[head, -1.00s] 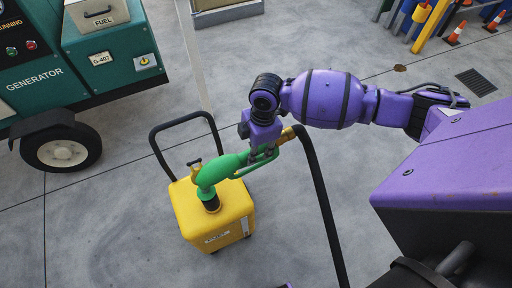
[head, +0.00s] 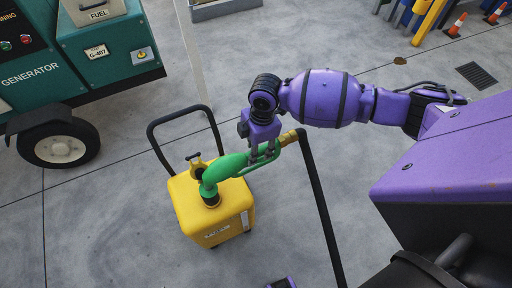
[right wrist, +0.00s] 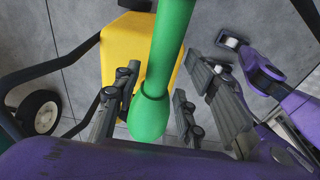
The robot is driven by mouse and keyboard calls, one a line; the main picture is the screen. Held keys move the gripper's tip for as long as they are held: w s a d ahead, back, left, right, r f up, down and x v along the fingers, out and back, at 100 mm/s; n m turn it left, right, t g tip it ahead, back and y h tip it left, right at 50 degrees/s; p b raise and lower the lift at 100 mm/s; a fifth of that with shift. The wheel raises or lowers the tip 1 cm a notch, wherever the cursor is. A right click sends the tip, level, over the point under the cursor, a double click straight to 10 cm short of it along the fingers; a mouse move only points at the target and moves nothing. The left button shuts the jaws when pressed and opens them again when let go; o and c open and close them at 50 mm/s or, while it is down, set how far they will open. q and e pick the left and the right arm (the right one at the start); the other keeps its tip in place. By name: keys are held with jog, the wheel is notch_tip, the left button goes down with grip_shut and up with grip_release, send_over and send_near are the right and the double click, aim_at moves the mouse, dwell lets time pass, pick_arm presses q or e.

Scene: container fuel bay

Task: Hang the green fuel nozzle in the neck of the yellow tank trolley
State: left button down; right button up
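The yellow tank trolley (head: 225,222) stands on the floor left of centre in the head view, with a black handle. A yellow fitting with a dark opening (head: 198,172) is on its top. The green fuel nozzle (head: 225,168) slopes down over the tank, its bent front end pointing down at a dark ring (head: 211,201); I cannot tell whether it is inserted. My right gripper (head: 262,152) is around the nozzle's rear. In the right wrist view its fingers stand either side of the nozzle (right wrist: 150,112) with visible gaps. A purple part of mine (head: 282,283) shows at the bottom edge; left fingers are unclear.
A black hose (head: 323,205) runs from the nozzle's brass-coloured end down to the floor. A green generator (head: 110,52) with a wheel stands at upper left. Orange cones (head: 456,25) and a yellow post (head: 428,22) are at upper right. Floor around the trolley is mostly clear.

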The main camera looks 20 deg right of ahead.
jog(key=shift+s+f, duration=0.1)
jog(key=r, duration=0.4)
jog(key=d+r, duration=0.1)
jog(key=r, duration=0.7)
jog(key=shift+d, duration=0.15)
jog(key=shift+o, duration=0.3)
